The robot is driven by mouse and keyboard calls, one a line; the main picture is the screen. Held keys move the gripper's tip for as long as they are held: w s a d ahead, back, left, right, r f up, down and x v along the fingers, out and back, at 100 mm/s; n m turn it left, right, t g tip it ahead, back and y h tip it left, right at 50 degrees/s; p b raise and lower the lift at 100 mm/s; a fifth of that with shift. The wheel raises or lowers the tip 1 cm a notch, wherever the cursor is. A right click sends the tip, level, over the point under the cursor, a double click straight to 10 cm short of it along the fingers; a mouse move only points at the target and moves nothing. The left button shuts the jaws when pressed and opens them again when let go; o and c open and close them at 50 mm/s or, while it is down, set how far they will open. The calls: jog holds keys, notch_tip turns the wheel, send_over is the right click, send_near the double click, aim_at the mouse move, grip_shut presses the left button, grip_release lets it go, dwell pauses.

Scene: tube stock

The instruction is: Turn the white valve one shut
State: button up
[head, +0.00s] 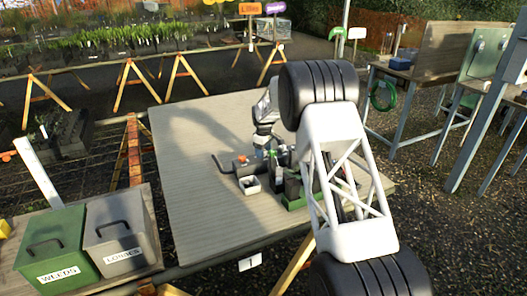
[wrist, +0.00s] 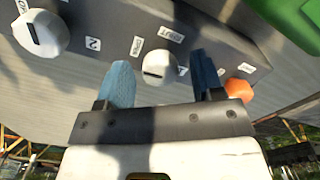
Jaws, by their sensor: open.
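The white valve one (wrist: 158,64) is a round white knob on a dark grey panel in the wrist view, with a "1" label (wrist: 183,71) beside it. "OPEN" (wrist: 137,46) and "SHUT" (wrist: 170,31) labels sit above it. My gripper (wrist: 162,68) is open, with a blue fingertip on either side of the knob and gaps visible between. Whether the tips reach down beside the knob is hard to tell. In the head view the knob is too small to make out.
A second white knob (wrist: 42,33), with a "2" label (wrist: 93,44), is at left on the panel. An orange knob (wrist: 239,89) is close to the right finger.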

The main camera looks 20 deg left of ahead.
jog(key=c, duration=0.9)
jog(key=shift+m, duration=0.4)
jog(key=m, duration=0.8)
jog(key=shift+m, duration=0.4)
jog(key=m, duration=0.4)
jog(key=shift+m, duration=2.2)
